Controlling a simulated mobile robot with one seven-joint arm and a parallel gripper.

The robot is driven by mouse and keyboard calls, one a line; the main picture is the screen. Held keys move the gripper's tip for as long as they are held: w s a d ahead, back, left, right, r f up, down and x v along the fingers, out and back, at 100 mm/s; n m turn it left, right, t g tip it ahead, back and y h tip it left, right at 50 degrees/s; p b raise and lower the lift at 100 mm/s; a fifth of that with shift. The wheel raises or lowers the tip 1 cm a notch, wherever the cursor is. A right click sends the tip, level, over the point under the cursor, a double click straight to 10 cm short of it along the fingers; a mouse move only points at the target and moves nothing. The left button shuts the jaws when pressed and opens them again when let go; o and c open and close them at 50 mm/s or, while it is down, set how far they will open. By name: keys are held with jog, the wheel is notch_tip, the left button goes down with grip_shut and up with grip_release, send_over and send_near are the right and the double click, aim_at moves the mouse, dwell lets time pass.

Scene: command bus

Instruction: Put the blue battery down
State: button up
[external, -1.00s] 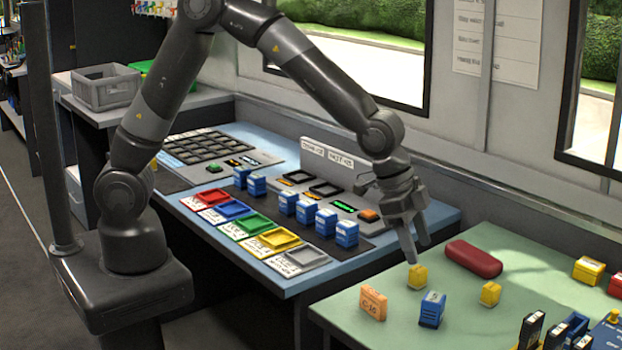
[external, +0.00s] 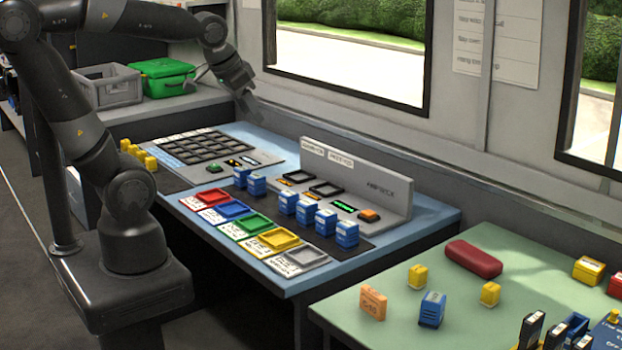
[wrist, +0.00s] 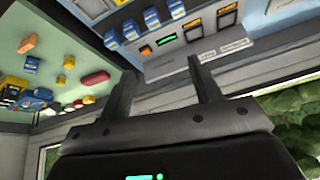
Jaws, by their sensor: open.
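Several blue batteries stand upright in a row on a dark strip of the blue desk; the nearest one (external: 347,233) is at its right end. Part of this row shows in the wrist view (wrist: 130,30). Another blue block (external: 432,309) stands on the green table, also seen in the wrist view (wrist: 30,63). I cannot tell which battery the task means. My gripper (external: 250,108) is above the back left of the desk by the window wall, away from the batteries. In the wrist view its fingers (wrist: 160,78) are apart with nothing between them.
Coloured trays (external: 256,225) line the desk's front, and a grey upright panel (external: 358,178) stands behind the batteries. The green table (external: 385,275) holds an orange block (external: 373,303), small yellow blocks (external: 418,276) and a red case (external: 473,259). A green box (external: 160,78) sits at the back left.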

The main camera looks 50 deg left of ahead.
jog(key=s+a+n, duration=0.2)
jog(key=s+a, duration=0.2)
jog(key=s, duration=0.1)
jog(key=shift+s+a+f, duration=0.15)
jog(key=shift+s+f, duration=0.05)
jog(key=shift+f, duration=0.1)
